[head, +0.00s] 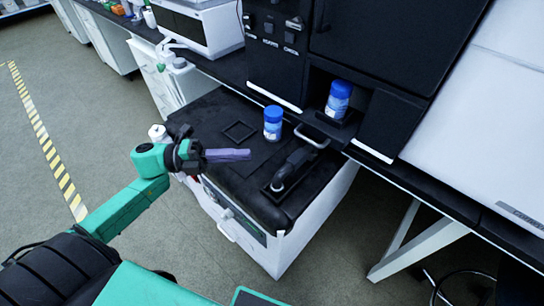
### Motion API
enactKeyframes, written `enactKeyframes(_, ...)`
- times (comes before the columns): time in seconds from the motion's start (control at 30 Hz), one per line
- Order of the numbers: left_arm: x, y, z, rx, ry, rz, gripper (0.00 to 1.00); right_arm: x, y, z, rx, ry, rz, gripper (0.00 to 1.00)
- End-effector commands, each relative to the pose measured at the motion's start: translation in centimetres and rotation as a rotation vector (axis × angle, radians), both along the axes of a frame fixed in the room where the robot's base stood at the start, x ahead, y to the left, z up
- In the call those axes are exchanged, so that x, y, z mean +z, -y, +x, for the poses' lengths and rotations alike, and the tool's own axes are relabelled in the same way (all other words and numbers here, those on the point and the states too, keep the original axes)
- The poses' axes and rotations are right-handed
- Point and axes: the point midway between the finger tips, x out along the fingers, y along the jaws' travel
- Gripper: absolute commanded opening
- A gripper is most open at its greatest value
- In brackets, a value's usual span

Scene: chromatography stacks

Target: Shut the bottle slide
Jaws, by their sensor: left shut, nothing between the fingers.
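A bottle with a blue cap (339,97) stands upright in the open recess at the lower part of the black instrument stack. Under it is a dark holder, which looks like the bottle slide (330,121); how far it stands out is hard to tell. A pale bar handle (312,136) shows in front of it. My left gripper (246,155) is shut and empty, its purple-grey fingers pointing right above the black bench top. It is left of the recess and apart from the handle. My right gripper is not in view.
A second blue-capped bottle (273,123) stands on the black bench top (215,113), between my left gripper and the stack. A black curved object (293,168) sits in a shallow tray right of my gripper. A small white bottle (157,133) is behind my wrist.

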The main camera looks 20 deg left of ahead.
Motion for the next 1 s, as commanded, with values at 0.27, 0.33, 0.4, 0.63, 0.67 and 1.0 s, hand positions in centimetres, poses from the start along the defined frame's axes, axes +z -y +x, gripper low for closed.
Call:
enactKeyframes(0.27,2.3,-0.1,0.2,0.050,-0.234,0.123,0.00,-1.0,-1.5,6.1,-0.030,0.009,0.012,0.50)
enactKeyframes(0.33,2.7,0.1,0.3,0.057,-0.247,0.125,0.00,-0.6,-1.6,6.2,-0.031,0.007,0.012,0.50)
enactKeyframes(0.4,2.8,0.8,0.6,0.055,-0.249,0.124,0.00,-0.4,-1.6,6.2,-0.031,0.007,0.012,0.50)
enactKeyframes(0.63,2.2,4.9,2.4,0.053,-0.245,0.122,0.00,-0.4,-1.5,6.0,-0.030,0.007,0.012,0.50)
enactKeyframes(0.67,2.2,5.5,2.7,0.054,-0.245,0.121,0.00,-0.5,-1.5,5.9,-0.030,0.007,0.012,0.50)
enactKeyframes(1.0,0.9,9.9,6.8,0.057,-0.248,0.119,0.00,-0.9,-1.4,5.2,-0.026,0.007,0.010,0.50)
